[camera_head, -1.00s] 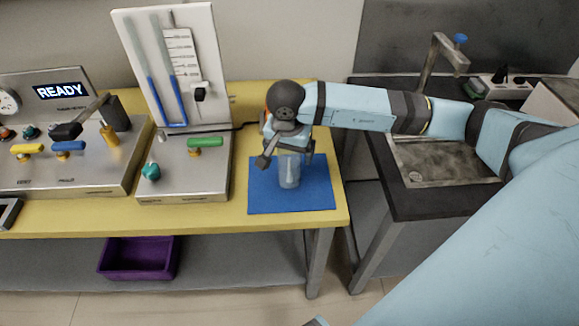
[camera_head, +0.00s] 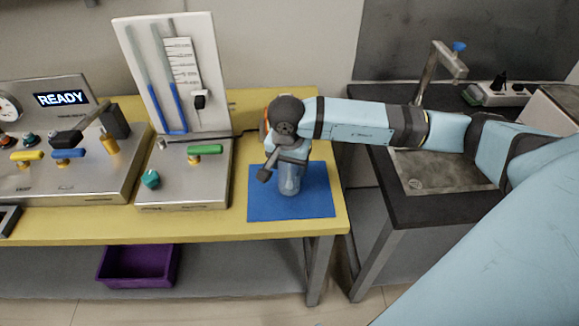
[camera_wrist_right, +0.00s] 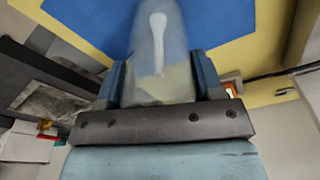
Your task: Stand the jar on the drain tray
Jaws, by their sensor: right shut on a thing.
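The jar (camera_head: 289,183) is clear and bluish and stands upright on the blue mat (camera_head: 315,205). My right gripper (camera_head: 290,160) comes from above and is shut on the jar's upper part. In the right wrist view the jar (camera_wrist_right: 162,50) sits between the two fingers (camera_wrist_right: 160,85), with the mat behind it. The grey metal basin with a drain hole, which may be the drain tray (camera_head: 450,172), lies in the dark counter at right, under the tap. My left gripper is not in view.
A black counter (camera_head: 440,205) stands right of the yellow table (camera_head: 240,222), with a narrow gap between. The tap (camera_head: 440,70) rises behind the basin. A panel with a green handle (camera_head: 205,149) and a tall gauge board (camera_head: 170,60) stand left of the mat. A purple bin (camera_head: 138,268) is below.

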